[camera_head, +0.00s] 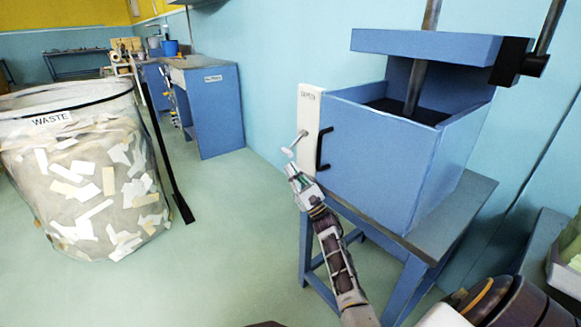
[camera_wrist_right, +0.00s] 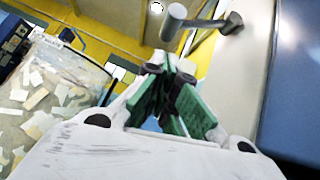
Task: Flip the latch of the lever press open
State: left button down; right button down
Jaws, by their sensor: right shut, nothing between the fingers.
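The lever press (camera_head: 375,165) is a blue open-topped box on a blue stand, with a blue plate on a rod above it. Its latch (camera_head: 295,143) is a small light lever sticking out from the white panel (camera_head: 309,120) at the box's left edge. My right gripper (camera_head: 292,170) is just below the latch, shut and empty. In the right wrist view the green-padded fingers (camera_wrist_right: 170,78) are together, and the grey latch (camera_wrist_right: 178,22) lies just beyond their tips, apart from them. My left gripper is not in view.
A black pull handle (camera_head: 323,149) stands out from the box front, right of the latch. A waste bin (camera_head: 85,180) full of paper scraps is at the left. A blue workbench (camera_head: 210,105) stands further back. The floor between bin and press is clear.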

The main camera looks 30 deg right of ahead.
aim_at(296, 142)
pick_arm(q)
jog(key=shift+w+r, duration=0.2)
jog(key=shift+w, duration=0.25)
pick_arm(e)
jog(key=shift+a+r, duration=0.15)
jog(key=shift+r, duration=0.5)
jog(key=shift+a+r, duration=0.15)
jog(key=shift+r, duration=0.5)
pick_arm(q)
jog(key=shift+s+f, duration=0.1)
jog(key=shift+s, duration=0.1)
